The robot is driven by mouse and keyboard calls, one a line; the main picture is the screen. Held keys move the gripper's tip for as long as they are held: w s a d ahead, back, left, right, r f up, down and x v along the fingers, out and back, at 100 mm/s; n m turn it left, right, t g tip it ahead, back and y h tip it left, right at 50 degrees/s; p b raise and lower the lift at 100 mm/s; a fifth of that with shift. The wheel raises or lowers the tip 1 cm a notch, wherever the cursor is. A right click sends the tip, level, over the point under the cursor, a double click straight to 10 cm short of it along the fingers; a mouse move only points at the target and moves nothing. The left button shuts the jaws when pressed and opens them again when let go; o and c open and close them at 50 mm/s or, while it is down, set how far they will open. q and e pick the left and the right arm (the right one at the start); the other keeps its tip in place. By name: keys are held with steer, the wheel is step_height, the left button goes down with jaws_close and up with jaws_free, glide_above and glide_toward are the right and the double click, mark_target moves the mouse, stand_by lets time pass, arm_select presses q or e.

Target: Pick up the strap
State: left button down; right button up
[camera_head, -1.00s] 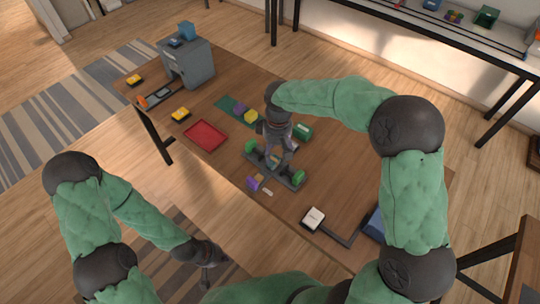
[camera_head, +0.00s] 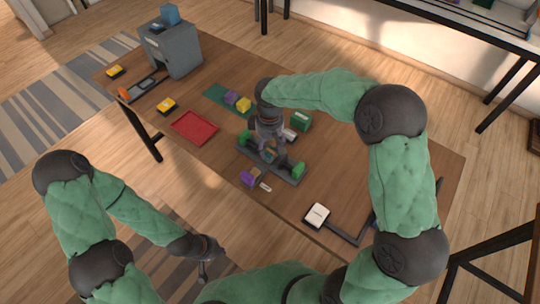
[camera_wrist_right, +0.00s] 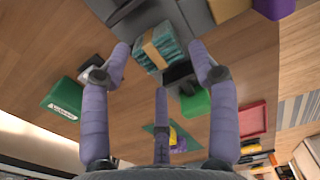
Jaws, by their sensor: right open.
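I cannot tell for sure which thing is the strap. A teal bundle with a tan band (camera_wrist_right: 158,48) around it sits on a dark grey fixture (camera_head: 287,177) with green end knobs. My right gripper (camera_head: 269,152) is open above the fixture. In the right wrist view its fingers (camera_wrist_right: 160,62) spread around the teal bundle without clearly touching it. In the head view the gripper mostly hides this bundle. My left gripper (camera_head: 205,262) hangs low, away from the table, and its jaws are too small to read.
A purple block (camera_head: 249,179) with a tan part and a small white piece (camera_head: 265,187) lie in front of the fixture. A green box (camera_head: 301,121), red tray (camera_head: 194,128), grey machine (camera_head: 172,50) and white square item (camera_head: 317,215) share the wooden table.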

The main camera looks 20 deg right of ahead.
mark_target(270, 151)
steer(key=f, duration=0.1)
steer(key=f+b, duration=0.1)
steer(key=f, duration=0.1)
steer(key=f+b, duration=0.1)
steer(key=f, duration=0.1)
steer(key=shift+w+f, duration=0.1)
steer(key=shift+w, duration=0.15)
steer(key=c, duration=1.2)
